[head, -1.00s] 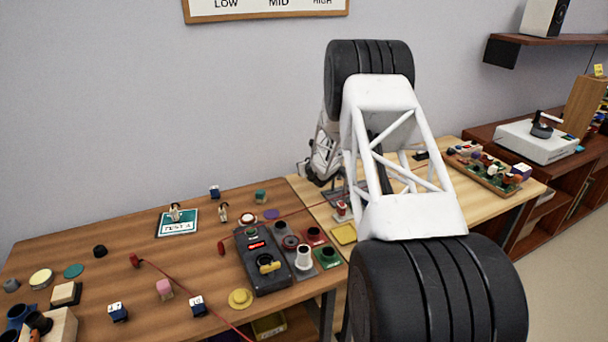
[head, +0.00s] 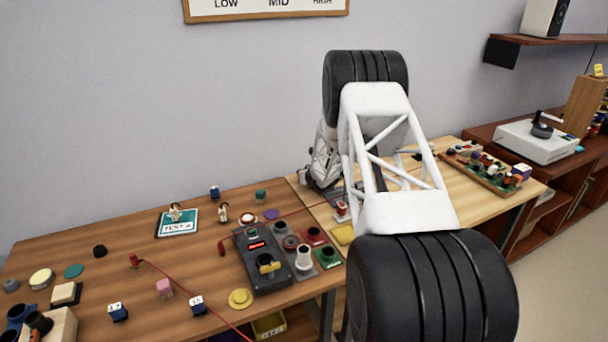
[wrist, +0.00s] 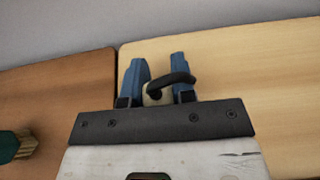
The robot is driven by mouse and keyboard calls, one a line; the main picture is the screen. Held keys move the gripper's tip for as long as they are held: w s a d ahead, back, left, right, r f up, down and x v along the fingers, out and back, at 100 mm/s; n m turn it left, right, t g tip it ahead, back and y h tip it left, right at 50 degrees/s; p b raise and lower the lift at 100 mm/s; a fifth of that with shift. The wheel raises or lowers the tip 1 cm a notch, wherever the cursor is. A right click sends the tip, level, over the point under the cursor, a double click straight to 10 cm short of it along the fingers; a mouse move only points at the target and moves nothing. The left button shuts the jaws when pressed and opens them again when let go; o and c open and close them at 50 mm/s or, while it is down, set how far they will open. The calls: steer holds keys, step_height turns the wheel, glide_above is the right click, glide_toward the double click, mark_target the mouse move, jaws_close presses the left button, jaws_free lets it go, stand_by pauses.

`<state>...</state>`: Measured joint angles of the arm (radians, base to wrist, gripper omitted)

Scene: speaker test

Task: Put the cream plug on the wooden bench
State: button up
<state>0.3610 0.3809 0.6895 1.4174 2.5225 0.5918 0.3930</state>
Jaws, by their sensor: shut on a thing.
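In the wrist view, my gripper (wrist: 157,78) has its two blue fingers closed around the cream plug (wrist: 154,96), a small cream piece with a curved black part looping over it toward the right finger. The plug's lower part is hidden behind the dark gripper mount. Behind and around the fingers lies the pale wooden bench top (wrist: 250,75). In the head view, the pale bench (head: 440,190) is on the right and my wrist is low over its back left part. The plug cannot be made out there. I cannot tell whether it touches the bench.
A browner bench (head: 60,250) adjoins on the left, carrying a dark meter box (head: 262,275), a teal card (head: 178,222), a red lead and several small pieces. A wooden tray (head: 480,178) of parts sits at the pale bench's far right. The wall is close behind.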

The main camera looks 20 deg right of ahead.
steer(key=shift+f, duration=0.1)
steer(key=o, duration=0.9)
steer(key=shift+v, duration=6.05)
